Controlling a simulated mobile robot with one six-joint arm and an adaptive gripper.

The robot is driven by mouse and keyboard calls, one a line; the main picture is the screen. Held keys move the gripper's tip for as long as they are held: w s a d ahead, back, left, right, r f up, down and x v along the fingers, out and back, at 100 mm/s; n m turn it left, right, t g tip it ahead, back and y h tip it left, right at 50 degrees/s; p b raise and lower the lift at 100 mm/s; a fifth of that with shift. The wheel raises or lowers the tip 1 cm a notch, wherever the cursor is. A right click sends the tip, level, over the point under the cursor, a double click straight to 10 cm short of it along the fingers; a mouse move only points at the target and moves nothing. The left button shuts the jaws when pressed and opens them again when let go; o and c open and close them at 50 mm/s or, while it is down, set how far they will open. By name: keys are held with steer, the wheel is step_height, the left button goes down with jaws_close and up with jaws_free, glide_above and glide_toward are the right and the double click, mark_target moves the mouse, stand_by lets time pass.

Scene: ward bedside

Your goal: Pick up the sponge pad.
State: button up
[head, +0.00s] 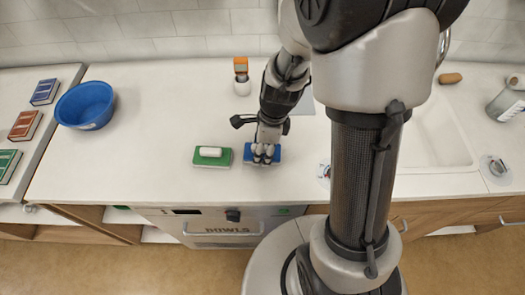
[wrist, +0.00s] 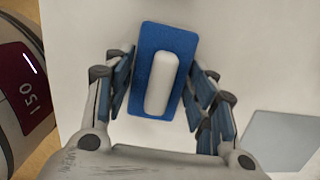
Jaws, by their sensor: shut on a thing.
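A blue pad with a white rounded grip on top (wrist: 148,42) lies between my fingers in the wrist view; it also shows under the fingers in the head view (head: 276,157). My gripper (head: 264,156) points down and is shut on this blue pad, with fingers along both sides. I cannot tell whether the pad is clear of the counter. A similar green pad with a white grip (head: 200,162) lies on the counter just left of my gripper. The fingers hide part of the blue pad in the head view.
The white counter (head: 150,130) is clear in the middle. A blue bowl (head: 85,105) and several coloured boxes (head: 26,124) are at the left. An orange-topped item (head: 241,70) stands behind my gripper. A sink (head: 430,135) and grey bottle (head: 507,100) are right.

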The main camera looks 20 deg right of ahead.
steer(key=c, duration=0.3)
step_height(320, 180, up, 20)
steer(key=p, duration=0.8)
steer(key=o, duration=0.5)
steer(key=shift+c, duration=0.2)
steer(key=c, duration=0.4)
